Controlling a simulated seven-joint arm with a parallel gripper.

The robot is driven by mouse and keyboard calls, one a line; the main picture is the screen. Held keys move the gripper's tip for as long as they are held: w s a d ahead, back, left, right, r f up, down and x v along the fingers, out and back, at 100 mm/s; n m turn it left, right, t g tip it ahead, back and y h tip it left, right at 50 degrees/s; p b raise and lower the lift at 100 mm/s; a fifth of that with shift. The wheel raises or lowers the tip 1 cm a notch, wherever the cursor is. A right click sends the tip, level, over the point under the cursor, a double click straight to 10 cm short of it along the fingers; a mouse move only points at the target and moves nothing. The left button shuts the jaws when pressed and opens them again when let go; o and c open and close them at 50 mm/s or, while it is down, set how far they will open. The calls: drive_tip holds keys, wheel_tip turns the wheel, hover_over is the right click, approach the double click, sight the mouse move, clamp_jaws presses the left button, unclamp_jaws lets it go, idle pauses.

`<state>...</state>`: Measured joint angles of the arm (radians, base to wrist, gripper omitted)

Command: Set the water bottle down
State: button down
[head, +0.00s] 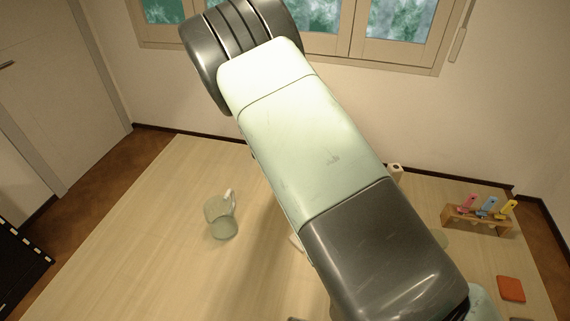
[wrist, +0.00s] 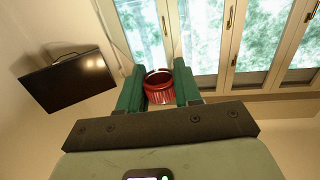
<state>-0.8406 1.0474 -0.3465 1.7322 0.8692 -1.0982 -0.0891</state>
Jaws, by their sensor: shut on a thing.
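My gripper (wrist: 159,90) shows in the wrist view with its two green fingers closed around a dark red, round, ribbed thing with a pale rim, seemingly the water bottle (wrist: 159,94). Only part of it shows between the fingers; the rest is hidden. In the wrist view it appears against the window and wall, and no surface is seen touching it. In the head view my arm covers the middle of the picture, and neither the gripper nor the bottle can be made out there.
The pale wooden table (head: 150,235) has clear room at left. A clear glass jug (head: 221,217) stands left of my arm. At right are a wooden rack (head: 478,221) with pink, blue and yellow tools and an orange-red square (head: 510,288). A wall screen (wrist: 68,82) shows in the wrist view.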

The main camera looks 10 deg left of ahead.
drive_tip(key=s+a+y, duration=0.1)
drive_tip(key=a, duration=0.6)
wheel_tip(320, 180, down, 10)
drive_tip(key=shift+s+a+r+n, duration=0.15)
drive_tip(key=shift+s+a+n, duration=0.1)
drive_tip(key=shift+n, duration=0.15)
drive_tip(key=c, duration=0.8)
unclamp_jaws()
drive_tip(key=shift+f, duration=0.2)
